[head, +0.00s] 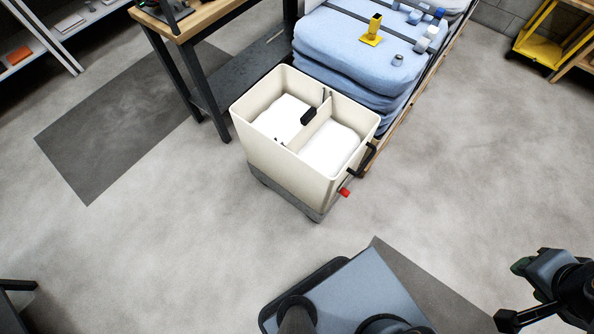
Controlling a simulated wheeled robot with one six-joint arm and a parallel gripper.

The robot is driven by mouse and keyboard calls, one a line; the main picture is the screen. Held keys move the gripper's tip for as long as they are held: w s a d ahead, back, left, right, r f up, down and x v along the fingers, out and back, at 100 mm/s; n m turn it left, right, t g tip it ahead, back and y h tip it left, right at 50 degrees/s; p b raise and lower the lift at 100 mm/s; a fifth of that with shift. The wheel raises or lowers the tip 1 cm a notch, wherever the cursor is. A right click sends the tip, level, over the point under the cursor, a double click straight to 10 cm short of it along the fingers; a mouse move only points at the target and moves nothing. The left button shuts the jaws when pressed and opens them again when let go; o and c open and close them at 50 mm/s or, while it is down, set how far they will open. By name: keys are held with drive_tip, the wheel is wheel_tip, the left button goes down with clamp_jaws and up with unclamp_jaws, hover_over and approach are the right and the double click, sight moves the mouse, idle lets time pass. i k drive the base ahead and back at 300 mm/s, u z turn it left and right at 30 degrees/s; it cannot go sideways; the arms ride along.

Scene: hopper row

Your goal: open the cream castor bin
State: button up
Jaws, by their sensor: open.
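The cream castor bin (285,168) stands upright on the floor in the middle of the head view, on a grey base. Its top shows two compartments split by a cream divider, with white surfaces inside. I see no raised lid. A black block (308,116) sits by the divider. A black handle (366,158) is on the right side, and a red tab (344,192) sticks out below it. My gripper (514,293) is at the lower right, open, well apart from the bin. Its fingers are only partly clear.
A pallet of blue sacks (345,55) stands close behind the bin, with a yellow piece (372,30) on top. A wooden-topped bench (200,18) is at the back left. A yellow cart (540,45) is far right. The floor left and right of the bin is clear.

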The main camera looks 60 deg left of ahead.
sight(265, 118)
drive_tip(key=u, duration=1.65)
drive_tip(key=k, duration=0.1)
drive_tip(key=u, duration=0.65)
drive_tip(key=i, duration=0.6)
drive_tip(key=z, duration=0.2)
